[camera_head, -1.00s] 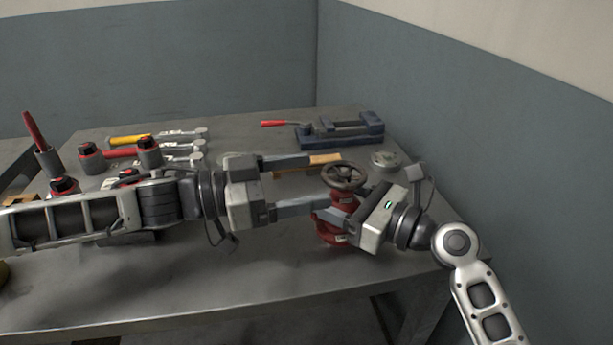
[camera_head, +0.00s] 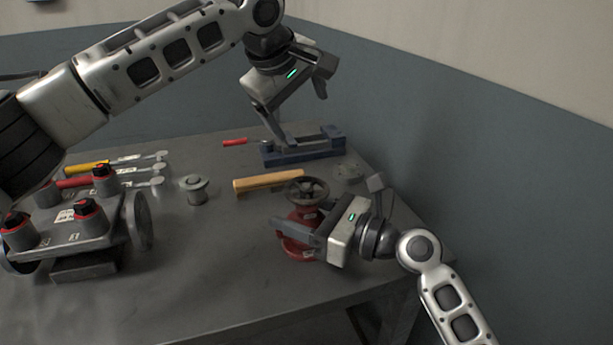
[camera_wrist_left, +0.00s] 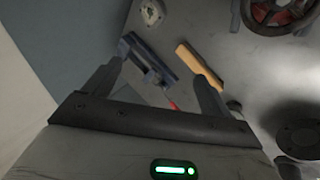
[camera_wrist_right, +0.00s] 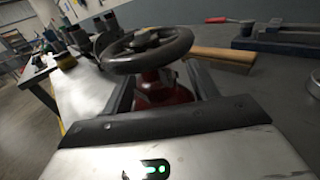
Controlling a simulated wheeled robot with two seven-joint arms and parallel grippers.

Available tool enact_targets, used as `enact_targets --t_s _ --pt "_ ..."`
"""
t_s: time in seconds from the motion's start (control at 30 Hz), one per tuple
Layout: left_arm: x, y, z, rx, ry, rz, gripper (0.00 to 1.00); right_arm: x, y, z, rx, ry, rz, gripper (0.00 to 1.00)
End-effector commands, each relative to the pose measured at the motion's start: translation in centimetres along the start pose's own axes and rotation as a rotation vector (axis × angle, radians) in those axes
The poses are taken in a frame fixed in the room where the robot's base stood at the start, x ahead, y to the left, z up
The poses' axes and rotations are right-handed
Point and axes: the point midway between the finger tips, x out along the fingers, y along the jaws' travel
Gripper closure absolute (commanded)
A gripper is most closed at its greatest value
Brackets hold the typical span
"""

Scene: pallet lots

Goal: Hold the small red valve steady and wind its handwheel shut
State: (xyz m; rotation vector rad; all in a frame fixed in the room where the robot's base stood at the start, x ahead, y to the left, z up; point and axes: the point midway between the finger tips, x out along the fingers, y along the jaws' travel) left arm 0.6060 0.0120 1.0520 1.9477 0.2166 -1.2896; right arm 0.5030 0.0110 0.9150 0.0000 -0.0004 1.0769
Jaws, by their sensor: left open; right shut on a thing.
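The small red valve (camera_head: 298,247) stands upright on the grey bench, its dark handwheel (camera_head: 307,182) on top. My right gripper (camera_head: 302,225) is shut on the valve's red body below the wheel. In the right wrist view the body (camera_wrist_right: 162,90) sits between the fingers, with the handwheel (camera_wrist_right: 148,50) above them. My left gripper (camera_head: 302,115) is open and empty, raised above the back of the bench, away from the valve. In the left wrist view the handwheel (camera_wrist_left: 280,12) shows at the top right, outside the fingers.
A wooden handle (camera_head: 268,184) lies just behind the valve. A blue vise (camera_head: 302,147) is at the back right, under my left gripper. Hammers (camera_head: 118,170), a grey spool-like part (camera_head: 196,190) and a fixture with red-ringed knobs (camera_head: 80,235) are left. The front bench is clear.

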Motion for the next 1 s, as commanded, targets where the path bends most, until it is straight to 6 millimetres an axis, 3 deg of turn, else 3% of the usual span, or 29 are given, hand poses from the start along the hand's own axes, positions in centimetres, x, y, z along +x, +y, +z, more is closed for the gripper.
enact_targets --t_s 0.2,0.33,0.47,0.67,1.0 --pt "-5.5 -1.0 5.3 -0.146 -0.11 -0.352 0.16 0.0 0.0 -0.2 0.002 0.003 0.0 1.0" --pt "-7.9 -1.7 7.0 -0.177 -0.135 -0.484 0.16 0.0 0.0 -0.2 0.002 0.003 0.0 1.0" --pt "-8.9 -2.1 7.8 -0.187 -0.144 -0.544 0.16 0.0 0.0 -0.2 0.002 0.003 0.0 1.0" --pt "-7.0 -3.5 8.3 -0.186 -0.15 -0.558 0.16 0.0 0.0 -0.1 0.002 0.003 0.0 1.0" --pt "-1.5 -6.9 9.4 -0.188 -0.145 -0.556 0.16 0.0 0.0 -0.1 0.002 0.003 0.0 1.0"
